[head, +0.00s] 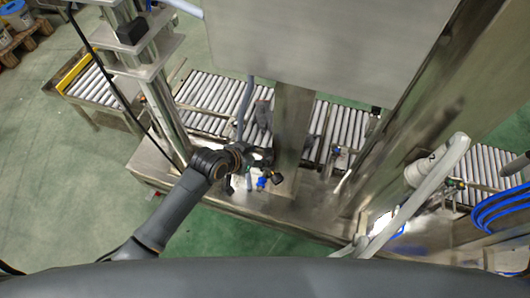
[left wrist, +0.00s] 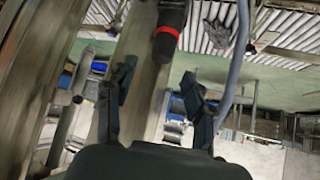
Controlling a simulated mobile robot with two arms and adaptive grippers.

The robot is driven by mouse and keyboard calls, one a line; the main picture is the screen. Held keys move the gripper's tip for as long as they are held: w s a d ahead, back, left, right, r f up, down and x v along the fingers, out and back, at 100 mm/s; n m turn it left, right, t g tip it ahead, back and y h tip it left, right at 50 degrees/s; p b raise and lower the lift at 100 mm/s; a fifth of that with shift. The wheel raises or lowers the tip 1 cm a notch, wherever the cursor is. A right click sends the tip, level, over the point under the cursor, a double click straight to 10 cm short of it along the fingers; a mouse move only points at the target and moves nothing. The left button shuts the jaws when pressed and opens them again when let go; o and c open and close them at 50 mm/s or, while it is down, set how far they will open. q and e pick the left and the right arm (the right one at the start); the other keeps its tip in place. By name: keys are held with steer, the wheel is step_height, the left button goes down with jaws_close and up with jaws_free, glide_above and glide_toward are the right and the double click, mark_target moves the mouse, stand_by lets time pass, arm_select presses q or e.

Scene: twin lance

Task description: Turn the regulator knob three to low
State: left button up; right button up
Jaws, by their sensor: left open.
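My left gripper (head: 262,158) is at the machine's steel post in the head view, its arm reaching up from the lower left. In the left wrist view the left gripper (left wrist: 158,76) has its fingers spread, with nothing between them. A black cylindrical part with a red ring (left wrist: 170,32) is just beyond the fingertips, apart from them. In the head view a small dark round fitting (head: 277,178) and a blue fitting (head: 262,183) are just below the gripper. I cannot tell which part is regulator knob three, nor read any setting. My right gripper is not in view.
A steel post (head: 293,125) stands close to the right of the left gripper. A roller conveyor (head: 215,95) runs behind. A grey hose (left wrist: 236,70) hangs right of the fingers. A large steel panel (head: 320,40) overhangs the area. Green floor (head: 80,190) is clear at left.

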mark_target(266, 152)
arm_select(q)
steer(key=x, duration=0.3)
steer(key=shift+w+d+f, duration=0.15)
steer(key=shift+f, duration=0.05)
steer(key=b+x, duration=0.1)
steer(key=x, duration=0.2)
steer(key=shift+w+f, duration=0.25)
steer(key=shift+w, duration=0.1)
steer(key=shift+w+d+f, duration=0.1)
steer(key=shift+w, duration=0.05)
jaws_close()
steer(key=shift+r+n+t+y+p, duration=0.3)
steer(key=shift+n+p, duration=0.2)
steer(key=shift+p, duration=0.4)
steer(key=shift+f, duration=0.1)
steer(key=shift+f+n, duration=0.15)
steer(key=shift+n, duration=0.15)
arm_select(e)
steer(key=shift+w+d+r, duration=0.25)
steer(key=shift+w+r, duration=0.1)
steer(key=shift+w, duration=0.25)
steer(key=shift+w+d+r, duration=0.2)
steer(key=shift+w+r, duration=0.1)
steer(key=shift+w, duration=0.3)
